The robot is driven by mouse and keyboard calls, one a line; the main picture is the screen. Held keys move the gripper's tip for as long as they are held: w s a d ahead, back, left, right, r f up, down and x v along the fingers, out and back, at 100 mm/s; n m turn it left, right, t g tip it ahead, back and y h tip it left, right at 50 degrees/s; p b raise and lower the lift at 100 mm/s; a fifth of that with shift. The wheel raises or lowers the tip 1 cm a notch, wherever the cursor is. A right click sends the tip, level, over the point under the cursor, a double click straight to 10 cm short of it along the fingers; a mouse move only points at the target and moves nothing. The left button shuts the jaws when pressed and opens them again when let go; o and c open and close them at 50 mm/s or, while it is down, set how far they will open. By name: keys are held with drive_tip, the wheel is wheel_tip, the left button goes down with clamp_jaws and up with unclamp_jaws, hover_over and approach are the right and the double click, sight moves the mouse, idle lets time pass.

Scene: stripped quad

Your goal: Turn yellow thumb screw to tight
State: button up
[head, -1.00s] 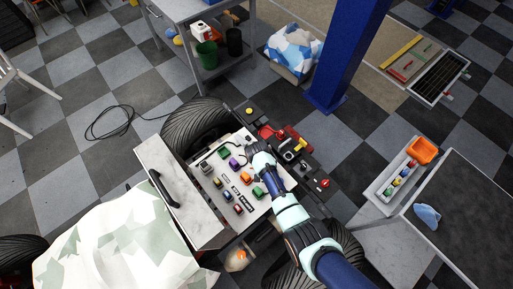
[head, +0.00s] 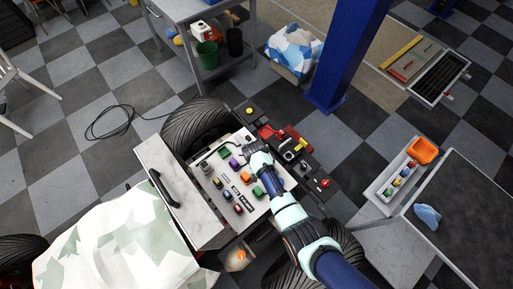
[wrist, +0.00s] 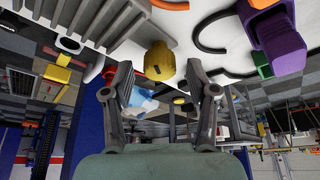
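The yellow thumb screw (wrist: 160,62) shows in the wrist view, standing out from a white panel beside a grey ribbed part. My gripper (wrist: 159,76) is open, with one finger on each side of the screw and a visible gap to it on both sides. In the head view my gripper (head: 250,148) is over the upper right part of the white panel (head: 223,213) on the stripped quad. The gripper hides that spot, so I cannot make out the screw there.
A purple part (wrist: 277,40) and black curved cables are close right of the screw in the wrist view. On the panel are a green part (head: 257,191), an orange part (head: 245,178) and several small connectors. Red and black parts (head: 285,137) line the panel's right edge.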

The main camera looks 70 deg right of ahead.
drive_tip(key=v, duration=1.2)
idle(0.3)
